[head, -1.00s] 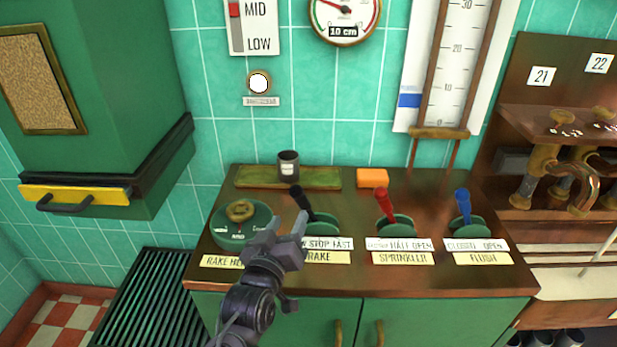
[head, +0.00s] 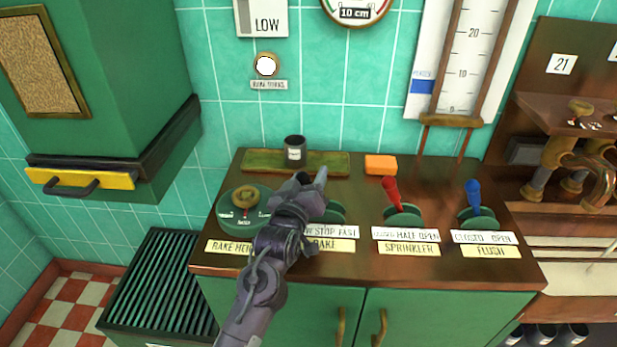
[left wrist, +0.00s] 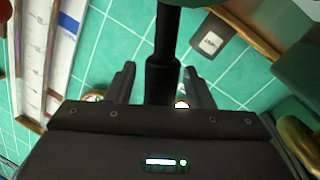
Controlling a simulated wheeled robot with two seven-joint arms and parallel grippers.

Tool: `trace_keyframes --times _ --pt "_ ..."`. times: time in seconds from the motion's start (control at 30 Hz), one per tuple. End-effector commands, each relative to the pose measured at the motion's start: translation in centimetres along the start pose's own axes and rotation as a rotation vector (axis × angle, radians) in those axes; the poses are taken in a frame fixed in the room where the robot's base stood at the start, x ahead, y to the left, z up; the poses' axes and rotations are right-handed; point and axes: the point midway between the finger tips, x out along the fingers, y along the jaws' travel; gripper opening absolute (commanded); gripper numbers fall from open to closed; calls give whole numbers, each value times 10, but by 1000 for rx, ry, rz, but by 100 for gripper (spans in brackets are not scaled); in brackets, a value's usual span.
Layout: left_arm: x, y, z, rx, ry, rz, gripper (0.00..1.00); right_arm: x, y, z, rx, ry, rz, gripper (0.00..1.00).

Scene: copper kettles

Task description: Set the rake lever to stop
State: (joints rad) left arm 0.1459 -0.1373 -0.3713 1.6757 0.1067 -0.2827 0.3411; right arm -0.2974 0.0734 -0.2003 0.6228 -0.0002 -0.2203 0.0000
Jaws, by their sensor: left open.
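The rake lever is black; in the left wrist view its shaft and grip (left wrist: 163,78) stand between the two finger tips of my left gripper. In the head view my left gripper (head: 311,179) is over the lever and hides most of it. Its jaws are open around the lever, and I cannot tell whether they touch it. The lever's green base (head: 336,213) shows just right of the gripper. Below it is the plate with STOP and FAST (head: 334,231), its left end covered by my arm, above the yellow RAKE label (head: 335,245). My right gripper is not in view.
The rake height dial (head: 243,205) is close left of my arm. The red sprinkler lever (head: 391,194) and blue flush lever (head: 473,193) stand to the right. Behind are a dark cup (head: 295,149) on a green tray (head: 262,161) and an orange block (head: 381,165).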

Motion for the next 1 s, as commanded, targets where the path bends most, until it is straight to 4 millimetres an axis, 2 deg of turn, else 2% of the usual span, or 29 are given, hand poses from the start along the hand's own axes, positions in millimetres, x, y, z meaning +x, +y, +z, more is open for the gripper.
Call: trace_keyframes --times 0.1,0.47,0.67,0.83,1.0 --pt "0 0 0 0 0 0 46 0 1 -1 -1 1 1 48" --pt "0 0 0 0 1 0 0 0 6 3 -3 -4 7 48" --pt "0 1 -2 7 -1 -1 0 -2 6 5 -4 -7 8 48" --pt "1 11 -8 110 -23 -10 0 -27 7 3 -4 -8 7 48" --pt "5 28 -5 287 -58 -26 0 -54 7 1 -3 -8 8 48"
